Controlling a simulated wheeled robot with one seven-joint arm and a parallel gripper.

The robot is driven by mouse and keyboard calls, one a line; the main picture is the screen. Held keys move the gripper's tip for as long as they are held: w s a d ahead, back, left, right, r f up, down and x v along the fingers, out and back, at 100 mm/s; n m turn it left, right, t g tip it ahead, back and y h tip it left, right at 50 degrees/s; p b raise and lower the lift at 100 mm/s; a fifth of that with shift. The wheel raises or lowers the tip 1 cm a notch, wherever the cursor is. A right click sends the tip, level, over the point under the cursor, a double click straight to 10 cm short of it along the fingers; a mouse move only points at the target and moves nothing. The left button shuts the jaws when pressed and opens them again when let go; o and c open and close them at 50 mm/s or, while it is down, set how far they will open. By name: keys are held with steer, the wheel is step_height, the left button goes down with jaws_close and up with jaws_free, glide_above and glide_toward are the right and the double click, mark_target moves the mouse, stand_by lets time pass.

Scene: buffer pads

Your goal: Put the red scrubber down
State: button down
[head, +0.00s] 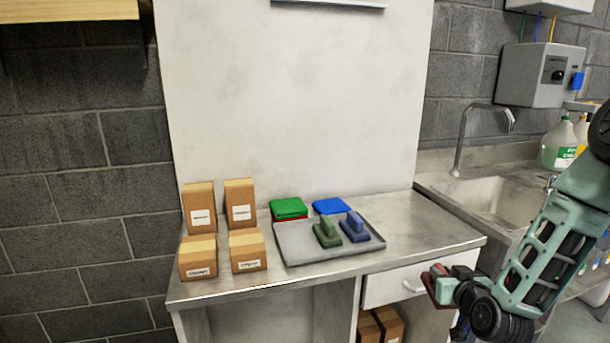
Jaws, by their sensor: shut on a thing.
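My gripper (452,287) is at the lower right of the head view, in front of the counter's right end. It is shut on the red scrubber (433,284), a dark red piece that shows at its tip and is partly hidden by the gripper. A grey tray (296,248) lies on the metal counter, to the left of my gripper and apart from it. A green scrubber (327,234) and a blue scrubber (354,228) stand on the tray's right part. The tray's left part is bare.
Green pads (289,206) with red beneath and blue pads (329,205) lie behind the tray. Several brown boxes (247,250) stand at the counter's left. The counter (425,237) is clear right of the tray. A sink (500,200) is farther right.

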steer(key=s+f, duration=0.5)
steer(key=f, duration=0.4)
steer(key=v, duration=0.5)
steer(key=shift+r, duration=0.4)
steer(key=shift+a, duration=0.1)
